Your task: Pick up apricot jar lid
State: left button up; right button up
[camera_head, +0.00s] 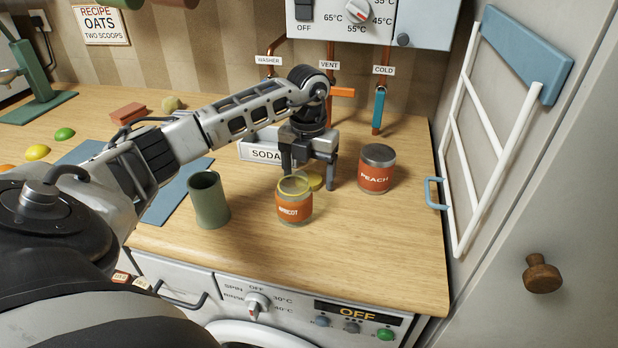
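The apricot jar (294,208) stands upright on the wooden counter, with an orange label and an open-looking glass top. A flat yellow lid (316,182) lies on the counter just behind and to the right of it, partly hidden by the jar. My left gripper (309,176) points down over the lid, its fingers apart. One finger is behind the jar's left rim and the other is right of the lid. The fingers look empty; whether they touch the lid I cannot tell. My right gripper is not in view.
The peach jar (376,170) with a grey lid stands to the right. A green cup (208,200) stands left of the apricot jar. A SODA box (262,151) is behind the gripper. A white rack (500,130) is on the right wall. The counter's front right is clear.

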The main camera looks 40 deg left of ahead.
pick_arm(q)
jog(key=c, duration=1)
jog(key=shift+r, duration=0.1)
jog(key=shift+c, duration=0.2)
